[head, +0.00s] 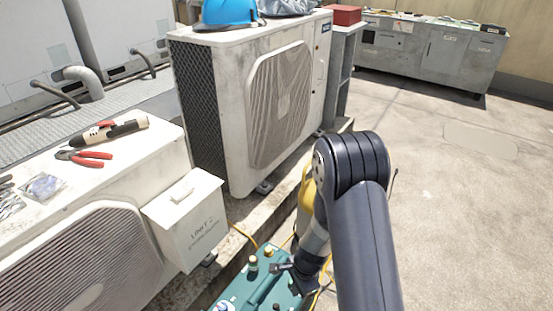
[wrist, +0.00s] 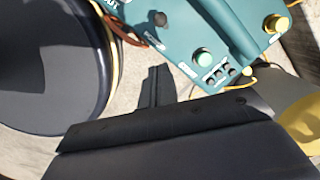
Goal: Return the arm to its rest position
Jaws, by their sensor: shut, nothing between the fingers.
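My dark arm is bent at its elbow in the right-centre of the head view, with its forearm pointing down. My gripper (head: 296,276) is at the forearm's lower end, over or beside a teal machine (head: 248,291) on the ground. In the wrist view my gripper (wrist: 156,82) shows dark fingers close together, with nothing seen between them. The teal machine (wrist: 185,20), with knobs and small sockets, lies beyond the fingertips. I cannot tell the exact gap between them.
Yellow cables run by the machine. A white condenser (head: 212,100) with a blue helmet (head: 228,12) stands behind. At left, red-handled pliers (head: 88,158) and a cream-and-black tool (head: 115,127) lie on another unit, beside a white box (head: 185,225). Open concrete lies right.

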